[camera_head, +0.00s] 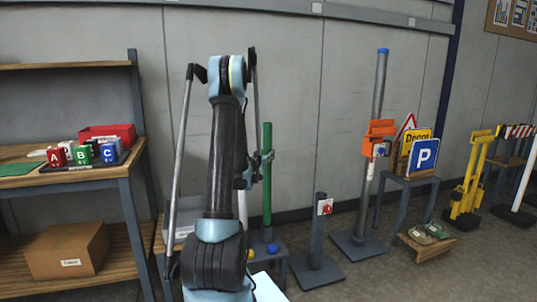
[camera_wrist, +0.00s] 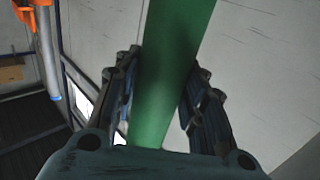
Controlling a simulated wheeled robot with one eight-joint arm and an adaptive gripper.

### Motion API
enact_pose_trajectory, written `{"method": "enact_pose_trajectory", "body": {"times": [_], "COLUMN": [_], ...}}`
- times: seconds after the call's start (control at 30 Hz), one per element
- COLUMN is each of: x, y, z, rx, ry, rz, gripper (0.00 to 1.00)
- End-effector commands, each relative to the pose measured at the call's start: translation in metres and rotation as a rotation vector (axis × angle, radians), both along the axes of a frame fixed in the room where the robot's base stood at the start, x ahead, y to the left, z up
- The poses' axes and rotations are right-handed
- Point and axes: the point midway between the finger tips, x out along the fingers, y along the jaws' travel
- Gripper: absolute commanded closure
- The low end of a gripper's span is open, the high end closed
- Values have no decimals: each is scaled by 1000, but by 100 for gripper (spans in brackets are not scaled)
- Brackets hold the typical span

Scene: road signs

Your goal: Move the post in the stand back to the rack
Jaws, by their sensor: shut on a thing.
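A green post (camera_head: 267,185) stands roughly upright in the head view. My gripper (camera_head: 266,158) is shut on it at mid-height. In the wrist view the green post (camera_wrist: 165,75) runs between the two fingers of my gripper (camera_wrist: 166,65). Its lower end is over or in a low grey rack (camera_head: 283,256); I cannot tell whether it is seated. A white post (camera_head: 243,207) is beside it, mostly hidden by my arm. The dark stand (camera_head: 318,235), a short tube with a red and white tag, is to the right with no post in it.
A tall grey post (camera_head: 379,90) with an orange bracket (camera_head: 377,133) stands on a base plate farther right. Signs (camera_head: 424,155) rest on a small table beyond. Grey wall panels are behind.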

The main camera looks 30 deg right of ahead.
Motion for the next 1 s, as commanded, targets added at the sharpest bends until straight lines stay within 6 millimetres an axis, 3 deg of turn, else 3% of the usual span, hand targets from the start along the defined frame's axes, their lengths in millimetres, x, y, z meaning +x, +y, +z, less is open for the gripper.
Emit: {"method": "enact_pose_trajectory", "body": {"times": [1.0], "x": [0], "y": [0], "z": [-69], "rx": [0], "ry": [0], "rz": [0], "gripper": [100]}}
